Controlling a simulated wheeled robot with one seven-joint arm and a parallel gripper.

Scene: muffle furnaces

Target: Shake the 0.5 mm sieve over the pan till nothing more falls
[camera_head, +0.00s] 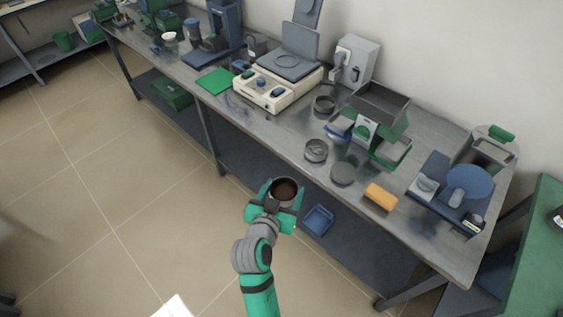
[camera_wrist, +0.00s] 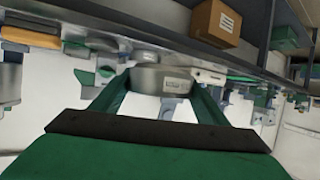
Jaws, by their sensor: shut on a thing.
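My gripper (camera_head: 283,191) is shut on a round grey metal vessel (camera_head: 285,203), which looks like the sieve, with dark brown material inside. It is held roughly level in front of the bench's front edge, not over the round dishes. In the wrist view the vessel (camera_wrist: 160,79) sits between the green fingers and has a small pale label, too small to read. On the bench stand a round metal dish (camera_head: 316,151), a flat grey disc (camera_head: 342,175) and a dark round dish (camera_head: 324,105). I cannot tell which of these is the pan.
The long grey bench (camera_head: 290,130) carries a balance-like device (camera_head: 275,88), a green-and-grey machine (camera_head: 375,125), a yellow block (camera_head: 380,196) and a blue device (camera_head: 460,188). A blue tray (camera_head: 318,219) lies on the lower shelf. The tiled floor (camera_head: 130,210) at left is clear.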

